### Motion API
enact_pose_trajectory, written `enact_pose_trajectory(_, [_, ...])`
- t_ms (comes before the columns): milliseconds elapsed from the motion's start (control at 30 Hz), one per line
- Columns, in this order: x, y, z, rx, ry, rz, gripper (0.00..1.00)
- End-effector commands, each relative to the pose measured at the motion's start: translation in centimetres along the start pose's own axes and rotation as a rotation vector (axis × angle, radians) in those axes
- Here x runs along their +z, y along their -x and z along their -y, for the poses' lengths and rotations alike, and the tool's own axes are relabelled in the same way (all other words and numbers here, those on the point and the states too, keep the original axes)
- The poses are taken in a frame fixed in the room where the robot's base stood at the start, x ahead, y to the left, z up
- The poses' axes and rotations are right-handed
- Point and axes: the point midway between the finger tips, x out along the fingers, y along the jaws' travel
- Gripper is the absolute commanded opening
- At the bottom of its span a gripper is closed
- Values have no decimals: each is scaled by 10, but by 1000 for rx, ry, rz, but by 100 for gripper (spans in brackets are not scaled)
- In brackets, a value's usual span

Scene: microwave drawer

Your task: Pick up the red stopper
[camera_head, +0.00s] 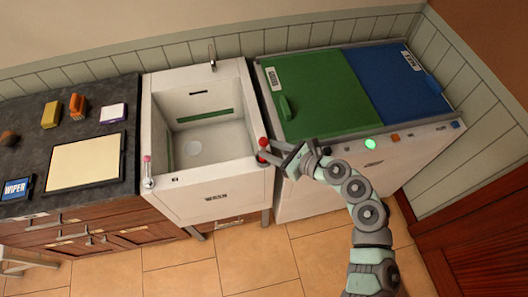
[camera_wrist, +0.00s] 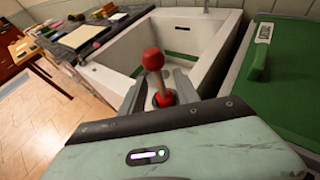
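The red stopper (camera_head: 263,142) stands at the front right corner of the white sink (camera_head: 212,207). In the wrist view the stopper (camera_wrist: 152,59) has a round red knob, a wood-coloured stem and a red lower part. My gripper (camera_head: 270,150) is at the stopper, reaching from the right. In the wrist view the fingers of my gripper (camera_wrist: 161,90) lie on either side of its lower part, with gaps visible beside it. The gripper looks open. Contact with the stopper cannot be told.
A pink-topped piece (camera_head: 148,160) stands at the sink's front left corner. To the right is a white unit with green (camera_head: 315,95) and blue (camera_head: 398,83) lids. The dark counter (camera_head: 60,208) at left holds a cream board (camera_head: 86,162), sponges and a wiper box (camera_head: 16,188). The sink basin looks empty.

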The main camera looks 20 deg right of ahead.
Motion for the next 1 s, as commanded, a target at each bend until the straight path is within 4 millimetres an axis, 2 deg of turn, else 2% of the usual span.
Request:
enact_pose_trajectory(167, [1, -13, -1, 2, 0, 0, 38])
enact_pose_trajectory(500, [-1, -58, -2, 3, -1, 2, 38])
enact_pose_trajectory(767, [-3, -62, -3, 3, 0, 1, 38])
enact_pose_trajectory(1000, [-3, -62, -3, 3, -1, 0, 20])
